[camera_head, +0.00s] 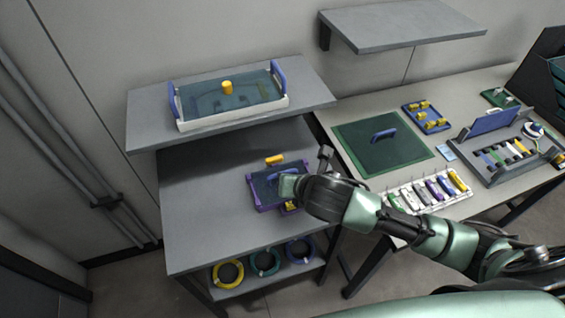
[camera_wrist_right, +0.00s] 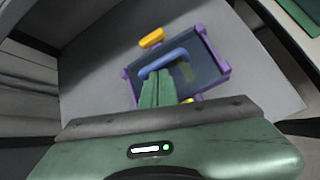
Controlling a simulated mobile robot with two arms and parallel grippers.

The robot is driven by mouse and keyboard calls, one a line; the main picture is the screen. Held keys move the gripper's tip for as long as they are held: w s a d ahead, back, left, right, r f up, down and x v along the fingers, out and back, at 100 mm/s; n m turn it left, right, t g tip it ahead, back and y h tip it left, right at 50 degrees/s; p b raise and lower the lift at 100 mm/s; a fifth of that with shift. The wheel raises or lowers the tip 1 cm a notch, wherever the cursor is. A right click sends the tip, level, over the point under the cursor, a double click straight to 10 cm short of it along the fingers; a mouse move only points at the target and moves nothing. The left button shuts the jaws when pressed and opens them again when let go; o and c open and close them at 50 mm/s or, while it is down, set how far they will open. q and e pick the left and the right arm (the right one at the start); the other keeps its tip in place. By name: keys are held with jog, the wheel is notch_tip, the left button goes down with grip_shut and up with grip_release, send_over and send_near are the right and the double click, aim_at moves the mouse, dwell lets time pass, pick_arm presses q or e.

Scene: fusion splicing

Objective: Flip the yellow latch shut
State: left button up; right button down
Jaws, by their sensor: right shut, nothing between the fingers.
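A small purple box (camera_head: 254,196) with a dark see-through lid stands on the grey table; it also shows in the right wrist view (camera_wrist_right: 225,68). A blue handle (camera_wrist_right: 163,63) crosses its lid. One yellow latch (camera_head: 275,160) sticks out at the box's far edge, and it shows in the right wrist view (camera_wrist_right: 152,38). Another yellow piece (camera_head: 291,206) is at the near edge, partly hidden by my arm. My right gripper (camera_wrist_right: 157,78) is shut and empty, its green fingertips over the lid right by the handle; I cannot tell whether they touch it. My left gripper is not in view.
A raised shelf (camera_head: 145,130) behind holds a white tray (camera_head: 233,115) with blue handles and a yellow knob. The right-hand table holds a green mat (camera_head: 360,150), colored tools (camera_head: 438,190) and a grey rack (camera_head: 490,165). The table left of the box is clear.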

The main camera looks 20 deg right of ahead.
aim_at(280, 161)
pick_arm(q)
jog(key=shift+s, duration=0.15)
pick_arm(e)
jog(key=n, duration=0.1)
jog(key=w+d+r+n, duration=0.1)
jog(key=w+n, duration=0.1)
jog(key=n, duration=0.1)
jog(key=shift+d+r+t, duration=0.2)
jog(key=shift+d+t, duration=0.05)
jog(key=shift+t, duration=0.05)
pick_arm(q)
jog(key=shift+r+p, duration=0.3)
pick_arm(e)
jog(key=x, duration=1)
jog(key=shift+d, duration=0.1)
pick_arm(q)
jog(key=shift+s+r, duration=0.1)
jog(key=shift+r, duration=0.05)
pick_arm(e)
jog(key=shift+d, duration=0.1)
jog(key=shift+p, duration=0.3)
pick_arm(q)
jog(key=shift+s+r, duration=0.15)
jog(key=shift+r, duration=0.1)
